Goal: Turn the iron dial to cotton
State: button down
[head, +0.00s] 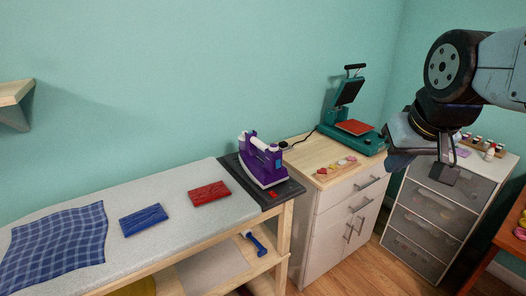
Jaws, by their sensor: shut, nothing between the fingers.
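The purple and white iron (262,160) rests on a dark stand (280,192) at the right end of the ironing table. Its dial is too small to make out, and I cannot read any setting. My gripper (445,174) hangs at the right, pointing down in front of the grey drawer unit. It is shut and empty, well to the right of the iron and apart from it.
A white cabinet (335,205) bears a teal heat press (352,130). A drawer unit (425,225) stands right. Floor shows between the cabinets.

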aim_at(272, 147)
jog(key=u, duration=1.2)
jog(key=i, duration=0.1)
jog(key=z, duration=2.45)
jog(key=k, duration=1.15)
jog(key=u, duration=1.25)
jog(key=i, duration=1)
